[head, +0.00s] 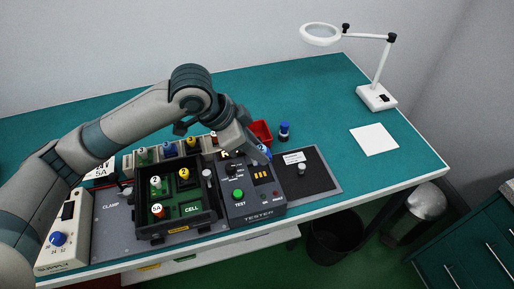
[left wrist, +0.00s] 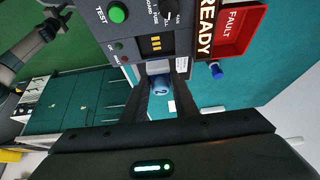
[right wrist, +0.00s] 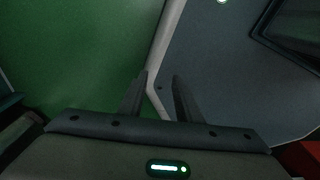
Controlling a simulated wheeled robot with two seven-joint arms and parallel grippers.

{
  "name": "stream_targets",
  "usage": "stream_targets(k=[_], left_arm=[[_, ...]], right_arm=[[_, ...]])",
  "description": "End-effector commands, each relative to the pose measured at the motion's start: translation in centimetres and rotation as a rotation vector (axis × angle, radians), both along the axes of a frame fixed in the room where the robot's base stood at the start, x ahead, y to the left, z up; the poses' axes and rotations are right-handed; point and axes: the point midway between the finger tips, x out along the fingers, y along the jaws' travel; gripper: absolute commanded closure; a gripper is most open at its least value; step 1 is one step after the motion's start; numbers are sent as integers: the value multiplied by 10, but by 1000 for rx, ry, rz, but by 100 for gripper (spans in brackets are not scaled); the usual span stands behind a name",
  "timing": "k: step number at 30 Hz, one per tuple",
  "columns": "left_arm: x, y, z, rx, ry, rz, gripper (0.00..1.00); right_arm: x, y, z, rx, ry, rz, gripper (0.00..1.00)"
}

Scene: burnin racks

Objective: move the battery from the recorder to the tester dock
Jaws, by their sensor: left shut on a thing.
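My left gripper (head: 262,152) is at the right side of the grey tester (head: 238,215). It is shut on a blue round-topped piece marked 2, probably the battery (left wrist: 162,88). In the left wrist view the piece sits between the fingertips, close to the tester's edge (left wrist: 150,60); whether it touches a dock is hidden. An open black case (head: 150,229) with green boards and a CELL label, which may be the recorder, stands left of the tester. My right gripper (right wrist: 160,78) is open and empty, with its fingers a little apart; it does not show in the head view.
A row of numbered coloured pieces (head: 168,150) stands behind the case. A red FAULT bin (head: 262,132) and a blue-topped piece (head: 284,131) stand behind the tester. A dark pad (head: 318,175) lies right of it. A magnifier lamp (head: 376,97) and white sheet (head: 374,140) are farther right.

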Motion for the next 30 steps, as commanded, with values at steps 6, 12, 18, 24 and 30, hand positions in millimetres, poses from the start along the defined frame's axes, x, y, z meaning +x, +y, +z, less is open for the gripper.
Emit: stream_targets(k=[6,12,18,24,30], left_arm=[[0,0,0,0,0,0,98],[0,0,-6,0,-1,0,98],[0,0,-16,0,0,0,98],[0,0,-21,0,0,0,98],[0,0,-26,0,-1,0,98]], right_arm=[[3,-3,-1,-3,-3,2,69],[9,-11,-7,-11,-10,0,69],[10,-17,-20,-17,-12,-1,69],[12,-16,-28,-15,-18,0,69],[33,-6,-30,1,-64,2,69]])
